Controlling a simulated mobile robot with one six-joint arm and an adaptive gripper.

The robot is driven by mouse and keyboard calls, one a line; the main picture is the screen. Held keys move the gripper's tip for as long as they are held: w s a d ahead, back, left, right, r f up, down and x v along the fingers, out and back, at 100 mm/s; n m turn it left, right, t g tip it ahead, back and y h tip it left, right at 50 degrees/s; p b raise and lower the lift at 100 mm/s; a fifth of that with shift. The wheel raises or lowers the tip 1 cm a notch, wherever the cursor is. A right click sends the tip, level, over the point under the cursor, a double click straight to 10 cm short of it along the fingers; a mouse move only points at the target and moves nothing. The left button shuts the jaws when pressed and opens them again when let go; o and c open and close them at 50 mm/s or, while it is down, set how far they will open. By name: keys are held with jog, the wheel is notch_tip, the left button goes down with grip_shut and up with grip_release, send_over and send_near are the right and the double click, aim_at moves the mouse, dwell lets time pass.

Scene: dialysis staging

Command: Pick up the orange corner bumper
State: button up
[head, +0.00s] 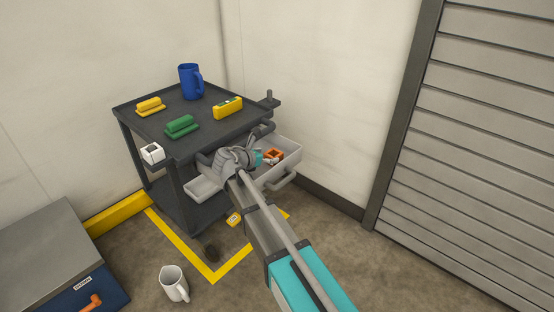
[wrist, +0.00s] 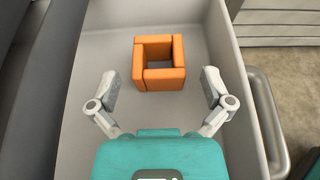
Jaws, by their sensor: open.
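The orange corner bumper (wrist: 159,75) is a hollow square-looking block lying on the floor of the light grey open drawer (wrist: 205,42) in the wrist view. It also shows in the head view (head: 273,154) inside the drawer at the cart's right side. My gripper (wrist: 160,88) is open and empty, with its fingers spread to the left and right of the bumper and just short of it. The fingers do not touch it. In the head view my arm hides part of the drawer.
The drawer walls stand close around my gripper, with a handle (wrist: 270,125) at right. A white mug (head: 174,284) is on the floor.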

aim_at(277, 153)
jog(key=shift+b+x, duration=0.6)
jog(key=shift+x, duration=1.45)
jog(key=c, duration=1)
jog(key=shift+c, duration=0.2)
jog(key=shift+r, duration=0.15)
notch_tip(277, 153, up, 3)
jog(key=p, duration=0.2)
jog(key=shift+f+p, duration=0.25)
jog(key=shift+p, duration=0.15)
jog(key=s+d+r+p, duration=0.1)
jog(key=s+r+p, duration=0.9)
jog(key=s, duration=0.4)
jog(key=shift+d+r, duration=0.15)
jog(key=shift+d, duration=0.1)
